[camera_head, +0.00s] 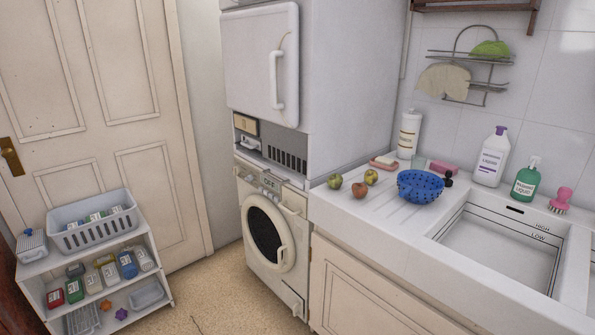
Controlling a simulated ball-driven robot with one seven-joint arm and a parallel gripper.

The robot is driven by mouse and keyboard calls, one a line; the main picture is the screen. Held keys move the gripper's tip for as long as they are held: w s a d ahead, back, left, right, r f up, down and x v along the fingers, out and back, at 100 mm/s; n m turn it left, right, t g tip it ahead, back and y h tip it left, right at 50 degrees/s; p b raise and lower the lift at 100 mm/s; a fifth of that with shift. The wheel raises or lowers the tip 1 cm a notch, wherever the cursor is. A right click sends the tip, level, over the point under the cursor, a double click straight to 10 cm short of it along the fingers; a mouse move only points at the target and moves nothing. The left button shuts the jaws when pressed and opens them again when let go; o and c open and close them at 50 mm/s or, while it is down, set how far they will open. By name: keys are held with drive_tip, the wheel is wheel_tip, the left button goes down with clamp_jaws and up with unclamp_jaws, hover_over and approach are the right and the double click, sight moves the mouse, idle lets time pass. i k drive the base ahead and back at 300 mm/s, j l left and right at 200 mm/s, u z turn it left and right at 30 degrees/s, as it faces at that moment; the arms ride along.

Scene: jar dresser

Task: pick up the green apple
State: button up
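A small green apple (335,181) sits on the white counter, near its left front edge, left of the sink. A yellow-green apple (371,177) with a reddish tint stands behind it to the right. A red-orange apple (359,190) lies just right of the green apple, closer to the front. The three fruits sit close together, left of a blue colander. My gripper does not show in this view.
The blue colander (420,186) stands right of the apples, before the sink basin (497,247). A white bottle (408,134) and sponges stand behind. A tall white cabinet (311,80) rises at the counter's left end. Bare floor (222,291) lies left of the counter.

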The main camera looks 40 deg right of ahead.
sight(335, 181)
drive_tip(key=i+u, duration=0.2)
drive_tip(key=i, duration=0.3)
drive_tip(key=i+l+u, duration=0.2)
drive_tip(key=i, duration=0.25)
drive_tip(key=i+l+u, duration=0.2)
drive_tip(key=i, duration=0.3)
drive_tip(key=i+j+u, duration=0.1)
drive_tip(key=i+u, duration=0.15)
drive_tip(key=i, duration=0.5)
drive_tip(key=i+j+z, duration=0.15)
drive_tip(key=z, duration=0.35)
drive_tip(key=i+j+z, duration=0.15)
drive_tip(key=z, duration=0.3)
